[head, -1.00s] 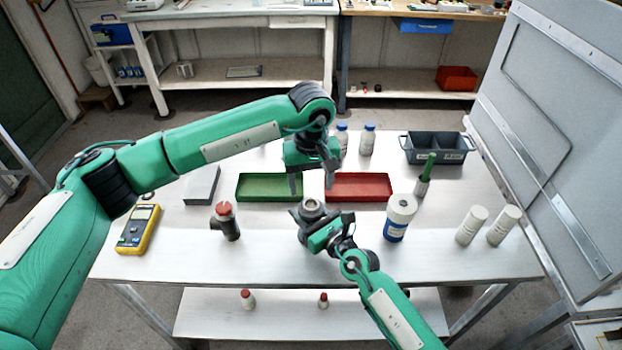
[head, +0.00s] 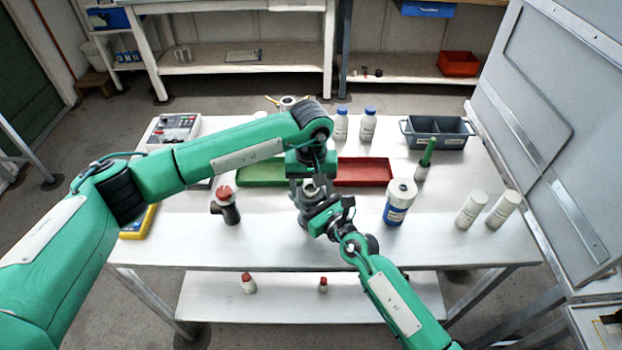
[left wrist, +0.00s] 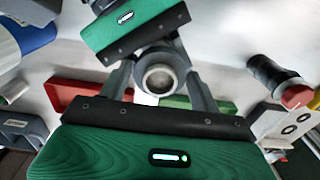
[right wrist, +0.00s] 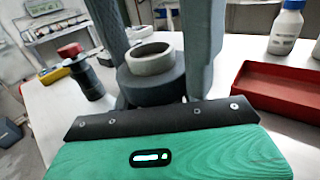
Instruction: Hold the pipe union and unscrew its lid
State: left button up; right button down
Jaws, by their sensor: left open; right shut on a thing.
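The pipe union (right wrist: 150,88) is a dark grey round body with a pale ring-shaped lid (right wrist: 150,58) on top. In the left wrist view the lid (left wrist: 158,78) is seen from above, centred between my left fingers. My right gripper (head: 308,203) is shut on the union's body and holds it upright; whether it touches the table is unclear. My left gripper (head: 310,182) points down over the union from above, open, with a finger on either side of the lid. In the head view the left hand partly hides the union.
Green (head: 262,172) and red (head: 362,172) trays lie behind the grippers. A dark pipe fitting with a red cap (head: 226,207) stands left. A white-and-blue jar (head: 399,202) and two white cylinders (head: 471,210) stand right. The front table strip is clear.

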pick_arm(q)
jog(key=shift+c, duration=0.2)
jog(key=c, duration=0.7)
jog(key=n, duration=0.4)
jog(key=shift+c, duration=0.2)
jog(key=n, duration=0.4)
jog(key=shift+n, duration=0.4)
jog(key=n, duration=0.7)
jog(key=shift+n, duration=0.4)
jog(key=o, duration=1.1)
